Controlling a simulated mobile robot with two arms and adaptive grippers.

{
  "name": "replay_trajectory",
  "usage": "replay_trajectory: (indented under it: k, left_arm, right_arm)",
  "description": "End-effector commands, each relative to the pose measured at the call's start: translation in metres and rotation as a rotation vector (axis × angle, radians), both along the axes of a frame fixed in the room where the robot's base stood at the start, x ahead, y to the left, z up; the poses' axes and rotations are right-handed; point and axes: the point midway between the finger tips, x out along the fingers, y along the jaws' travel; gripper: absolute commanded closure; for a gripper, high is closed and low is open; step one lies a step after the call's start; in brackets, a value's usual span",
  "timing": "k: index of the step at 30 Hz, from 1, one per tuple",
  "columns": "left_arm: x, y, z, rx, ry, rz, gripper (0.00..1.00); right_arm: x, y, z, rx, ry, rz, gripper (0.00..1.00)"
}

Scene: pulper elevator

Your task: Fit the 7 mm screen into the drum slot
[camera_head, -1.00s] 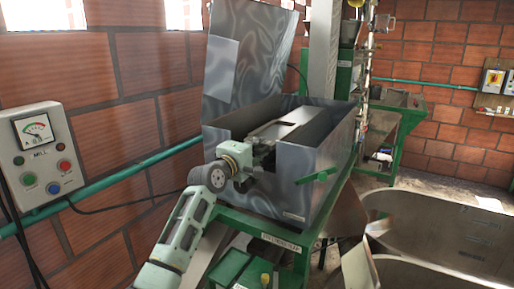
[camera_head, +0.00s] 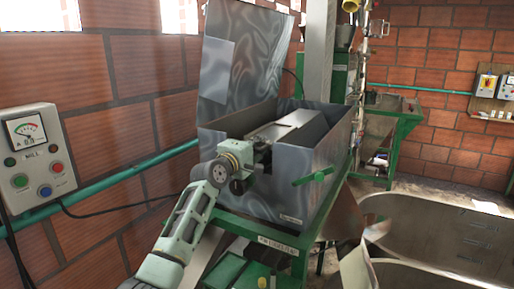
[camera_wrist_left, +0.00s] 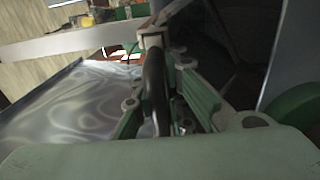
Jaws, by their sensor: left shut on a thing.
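The 7 mm screen (camera_head: 283,128) shows in the head view as a long flat grey plate. It lies lengthwise over the open top of the grey metal drum housing (camera_head: 305,180), between its side walls. My left gripper (camera_head: 262,153) is at the housing's near end, shut on the near end of the screen. In the left wrist view the fingers (camera_wrist_left: 155,85) close around a narrow dark part. The drum slot is hidden, so I cannot tell whether the screen is seated in it. My right gripper is not in view.
The housing's raised lid (camera_head: 245,70) stands behind it. A green handle (camera_head: 313,177) sticks out from its front. A MILL control box (camera_head: 38,155) and a green pipe (camera_head: 130,172) are on the brick wall at left. A large metal tank (camera_head: 440,230) stands at right.

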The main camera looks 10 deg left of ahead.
Motion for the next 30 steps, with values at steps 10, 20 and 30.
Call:
replay_trajectory:
  k: [10, 20, 30]
  left_arm:
    - [0.004, -0.001, 0.003, -0.001, -0.005, 0.001, 0.74]
    - [0.004, -0.001, -0.002, 0.002, 0.005, 0.000, 0.66]
    - [-0.012, 0.004, -0.001, 0.000, -0.001, -0.002, 0.66]
  right_arm:
    - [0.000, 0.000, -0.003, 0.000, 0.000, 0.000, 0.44]
    - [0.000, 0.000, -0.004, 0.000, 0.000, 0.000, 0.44]
    - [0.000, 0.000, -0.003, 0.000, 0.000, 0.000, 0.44]
